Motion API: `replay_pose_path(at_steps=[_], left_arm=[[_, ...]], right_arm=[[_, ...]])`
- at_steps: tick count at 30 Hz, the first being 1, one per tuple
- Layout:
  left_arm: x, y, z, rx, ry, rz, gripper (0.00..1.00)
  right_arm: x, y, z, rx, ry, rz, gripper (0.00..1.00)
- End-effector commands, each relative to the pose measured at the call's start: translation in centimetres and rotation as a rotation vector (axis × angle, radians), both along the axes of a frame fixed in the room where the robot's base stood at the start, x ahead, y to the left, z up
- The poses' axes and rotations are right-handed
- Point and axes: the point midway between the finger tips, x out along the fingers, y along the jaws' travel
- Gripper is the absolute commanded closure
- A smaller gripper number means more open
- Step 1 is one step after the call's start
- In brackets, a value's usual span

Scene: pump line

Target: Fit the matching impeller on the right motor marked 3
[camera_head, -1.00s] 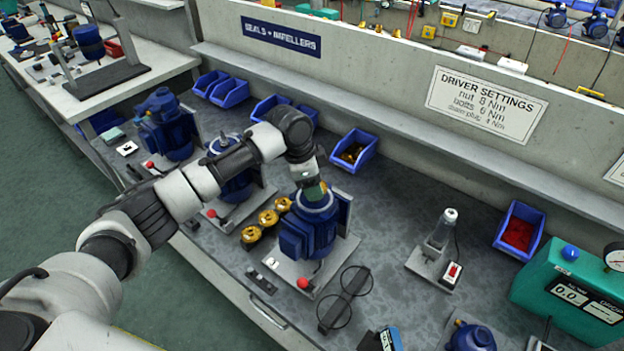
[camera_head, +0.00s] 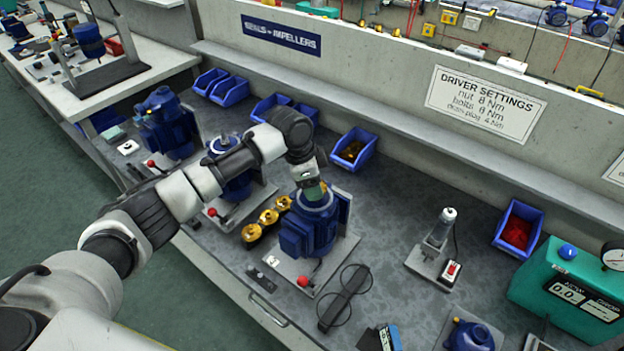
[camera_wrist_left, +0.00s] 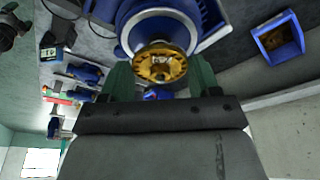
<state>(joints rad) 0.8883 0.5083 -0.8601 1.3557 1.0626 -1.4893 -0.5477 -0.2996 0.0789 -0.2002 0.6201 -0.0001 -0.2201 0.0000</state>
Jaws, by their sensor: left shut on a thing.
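The right motor (camera_head: 312,228), blue with a pale ring on top, stands upright on a grey plate with a red knob. My left gripper (camera_head: 313,190) is directly above its top, pointing down. In the left wrist view, the green fingers of the left gripper (camera_wrist_left: 160,75) are shut on a gold impeller (camera_wrist_left: 160,65), its vaned face showing. The blue motor with its round opening (camera_wrist_left: 160,22) is just beyond it. I cannot tell whether impeller and motor touch. Several gold impellers (camera_head: 268,217) lie in a row left of the motor. My right gripper is not in view.
Two more blue motors (camera_head: 165,125) stand to the left. Blue bins (camera_head: 353,150) line the back of the bench. A lamp-like tool (camera_head: 440,230), a red-filled bin (camera_head: 518,230) and a green gauge box (camera_head: 570,290) are at right.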

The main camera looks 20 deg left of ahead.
Motion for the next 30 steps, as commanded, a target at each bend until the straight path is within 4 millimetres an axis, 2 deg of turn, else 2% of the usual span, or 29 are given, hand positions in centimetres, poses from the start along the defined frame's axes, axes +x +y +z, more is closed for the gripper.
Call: replay_pose_path(at_steps=[7, 8, 12, 14, 19, 21, 30], left_arm=[[-0.01, -0.02, -0.33, 0.000, 0.000, 0.000, 0.62], [-0.01, -0.01, -0.36, 0.000, 0.000, 0.000, 0.37], [-0.01, -0.02, -0.38, 0.000, 0.000, 0.000, 0.15], [0.00, -0.01, -0.38, 0.000, 0.000, 0.000, 0.08], [-0.01, 0.00, -0.37, 0.000, 0.000, 0.000, 0.08], [-0.02, 0.00, -0.41, 0.001, 0.000, 0.000, 0.00], [0.00, 0.01, -0.38, 0.000, 0.000, 0.000, 0.00]], right_arm=[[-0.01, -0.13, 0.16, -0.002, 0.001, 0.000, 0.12], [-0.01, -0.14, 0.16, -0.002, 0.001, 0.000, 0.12], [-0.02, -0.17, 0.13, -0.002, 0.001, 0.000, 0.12], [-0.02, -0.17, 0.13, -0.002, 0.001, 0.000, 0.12], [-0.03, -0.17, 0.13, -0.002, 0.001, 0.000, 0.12], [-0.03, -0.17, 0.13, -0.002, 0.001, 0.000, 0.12], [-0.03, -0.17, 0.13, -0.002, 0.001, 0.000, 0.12]])
